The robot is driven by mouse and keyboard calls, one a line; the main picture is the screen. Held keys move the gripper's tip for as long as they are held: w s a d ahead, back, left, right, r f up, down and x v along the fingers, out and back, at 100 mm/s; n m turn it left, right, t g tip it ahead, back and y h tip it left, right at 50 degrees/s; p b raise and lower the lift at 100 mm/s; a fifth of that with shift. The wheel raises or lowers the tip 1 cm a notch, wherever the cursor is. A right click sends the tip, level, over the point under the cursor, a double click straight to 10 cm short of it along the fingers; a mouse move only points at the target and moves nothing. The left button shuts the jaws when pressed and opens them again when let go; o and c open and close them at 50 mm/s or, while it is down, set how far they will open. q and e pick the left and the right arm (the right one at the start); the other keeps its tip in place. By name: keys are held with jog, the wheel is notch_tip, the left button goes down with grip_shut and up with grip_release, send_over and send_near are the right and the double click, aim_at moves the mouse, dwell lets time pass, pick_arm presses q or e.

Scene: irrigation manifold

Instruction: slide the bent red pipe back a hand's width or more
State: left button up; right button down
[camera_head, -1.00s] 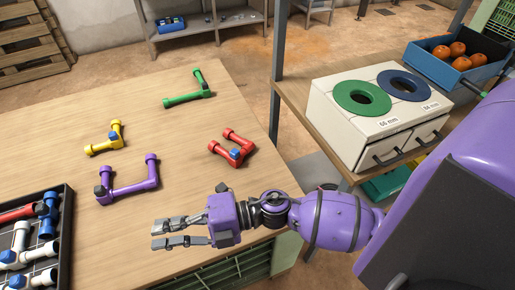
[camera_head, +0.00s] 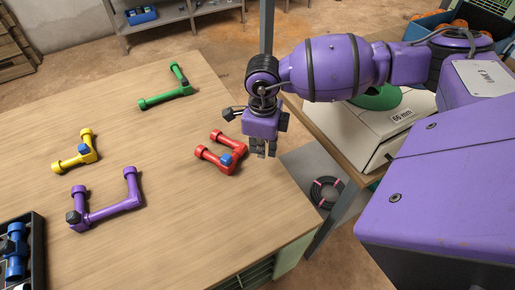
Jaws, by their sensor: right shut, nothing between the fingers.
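The bent red pipe (camera_head: 211,158) lies on the wooden table (camera_head: 150,235), right of its middle. It is U-shaped with a blue fitting (camera_head: 225,160) near its lower corner. My right gripper (camera_head: 261,154) points down close beside the right end of the red pipe. Its fingers are shut together with nothing between them. I cannot tell whether the fingers touch the pipe or the table. My left gripper is not in view.
A green pipe (camera_head: 165,97), a yellow pipe (camera_head: 70,163) and a purple pipe (camera_head: 110,214) lie on the table. A black tray (camera_head: 40,255) stands at lower left. A metal post (camera_head: 267,25) rises behind my right arm. The table between green and red pipes is clear.

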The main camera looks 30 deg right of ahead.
aim_at(226, 164)
notch_tip(226, 164, down, 8)
jog(key=shift+r, duration=0.2)
jog(key=shift+w+a+r, duration=0.1)
jog(key=shift+w+a, duration=0.85)
jog(key=shift+w, duration=0.05)
jog(key=shift+w+a, duration=0.4)
jog(key=shift+w, duration=0.1)
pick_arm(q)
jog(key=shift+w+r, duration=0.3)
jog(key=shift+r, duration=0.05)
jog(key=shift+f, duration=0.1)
pick_arm(e)
jog(key=shift+w+a, duration=0.1)
jog(key=shift+w+a, duration=1.15)
jog(key=shift+w, duration=0.05)
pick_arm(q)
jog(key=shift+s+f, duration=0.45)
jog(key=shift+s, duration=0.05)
pick_arm(e)
jog(key=shift+d, duration=0.15)
